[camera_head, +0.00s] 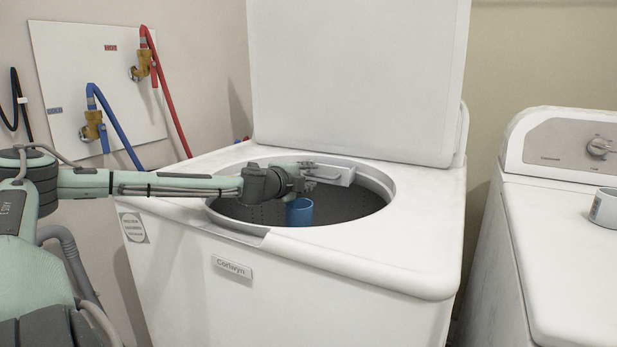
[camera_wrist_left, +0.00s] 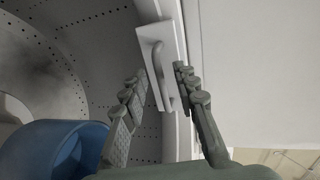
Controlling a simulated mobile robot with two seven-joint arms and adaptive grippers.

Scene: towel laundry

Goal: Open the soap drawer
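The soap drawer (camera_head: 335,174) is a small white box at the far inner rim of the open washer's (camera_head: 330,245) tub. In the left wrist view the drawer (camera_wrist_left: 155,32) shows its front with a raised loop handle (camera_wrist_left: 159,75). My left gripper (camera_head: 309,174) reaches over the tub opening to the drawer. In the left wrist view its two fingers (camera_wrist_left: 160,80) are apart, one on each side of the handle end of the drawer. I cannot tell whether they touch it. My right gripper is not in view.
A blue cylinder (camera_head: 299,212) stands in the tub below my left gripper. The washer lid (camera_head: 355,75) stands raised behind the opening. A second white machine (camera_head: 565,250) with a cup (camera_head: 605,208) on it is at the right. Blue and red hoses (camera_head: 168,95) hang at the left wall.

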